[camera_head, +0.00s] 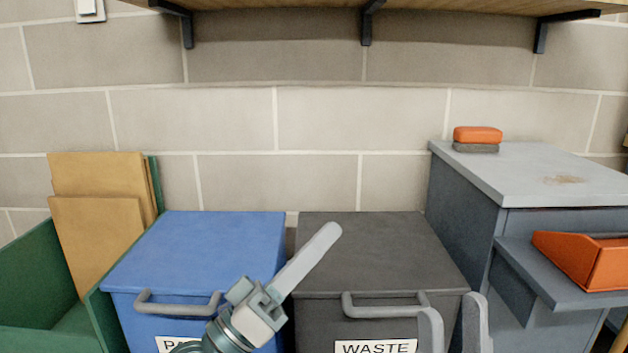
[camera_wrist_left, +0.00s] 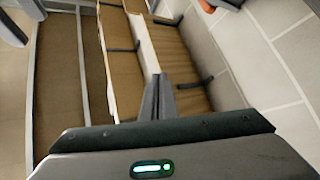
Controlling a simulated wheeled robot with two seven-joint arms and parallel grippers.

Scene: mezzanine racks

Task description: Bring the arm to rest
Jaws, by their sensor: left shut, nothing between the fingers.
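My left gripper (camera_head: 326,236) is in front of the gap between the blue bin and the dark grey bin. Its fingers are together with nothing between them, pointing up and to the right. In the left wrist view the closed fingers (camera_wrist_left: 158,96) point toward the shelf underside. My right gripper (camera_head: 452,312) is at the bottom edge, in front of the dark grey bin's right side. Its two fingers stand apart, and nothing shows between them. The rest of the right arm is out of view.
A blue bin (camera_head: 205,245) and a dark grey WASTE bin (camera_head: 375,250) stand side by side, lids closed. A green crate with cardboard (camera_head: 95,245) is left. A grey cabinet (camera_head: 540,175) with an orange-and-grey block (camera_head: 478,136) and orange tray (camera_head: 585,265) is right. A shelf (camera_head: 300,4) hangs above.

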